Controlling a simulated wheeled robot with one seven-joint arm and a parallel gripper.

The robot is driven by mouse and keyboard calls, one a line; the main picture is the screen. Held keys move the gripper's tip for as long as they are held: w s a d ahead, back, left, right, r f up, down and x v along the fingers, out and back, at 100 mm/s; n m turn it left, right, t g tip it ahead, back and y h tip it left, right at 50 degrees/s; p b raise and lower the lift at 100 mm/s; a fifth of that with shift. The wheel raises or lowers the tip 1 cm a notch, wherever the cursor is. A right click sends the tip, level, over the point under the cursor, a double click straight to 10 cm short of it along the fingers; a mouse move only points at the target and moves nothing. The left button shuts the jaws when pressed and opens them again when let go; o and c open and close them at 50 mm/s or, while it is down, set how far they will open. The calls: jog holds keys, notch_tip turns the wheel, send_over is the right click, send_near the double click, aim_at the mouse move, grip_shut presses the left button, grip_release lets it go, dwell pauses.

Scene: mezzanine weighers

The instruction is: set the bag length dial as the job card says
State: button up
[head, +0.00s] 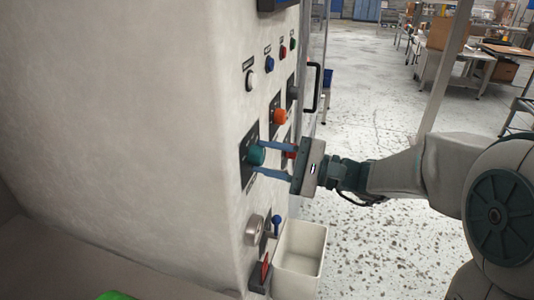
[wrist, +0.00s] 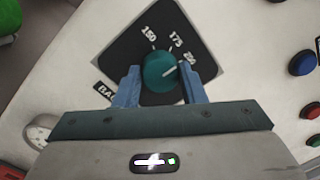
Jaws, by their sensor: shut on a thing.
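The teal bag length dial (head: 256,153) sits on a black plate (head: 245,172) on the front of the pale machine. In the wrist view the dial (wrist: 160,73) has a white pointer line slanting up to the right, roughly toward the 200 mark. The plate (wrist: 133,42) also carries 150 and 175. My gripper (head: 262,156) is shut on the dial, with one blue finger on each side of it. In the wrist view the fingers (wrist: 160,82) flank the dial, and a label below is partly hidden by my gripper. I cannot make out a job card.
An orange knob (head: 280,117) is above the dial. Several coloured buttons, including a blue one (head: 269,64), are higher up. A metal round fitting (head: 255,229), a blue-tipped lever (head: 277,224) and a red switch (head: 264,270) are below. A white bin (head: 301,247) stands beside the machine.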

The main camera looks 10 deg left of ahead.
jog(key=m+p, duration=0.2)
jog(key=m, duration=0.2)
jog(key=shift+r, duration=0.15)
jog(key=m+t+p, duration=0.1)
jog(key=m+p, duration=0.2)
jog(key=m, duration=0.1)
jog(key=m+p, duration=0.4)
jog(key=m, duration=0.1)
jog(key=shift+t+p, duration=0.3)
jog(key=shift+p, duration=0.1)
jog(key=shift+m+h+p, duration=0.3)
jog(key=shift+m+p, duration=0.2)
jog(key=shift+m, duration=0.1)
jog(key=o, duration=1)
jog(key=shift+d, duration=0.1)
jog(key=d+b, duration=0.1)
jog(key=d, duration=0.3)
jog(key=s+d, duration=0.1)
jog(key=d, duration=0.4)
jog(key=s+d+f+b, duration=0.1)
jog(key=d, duration=0.3)
jog(key=shift+d+b, duration=0.3)
jog(key=shift+b, duration=0.05)
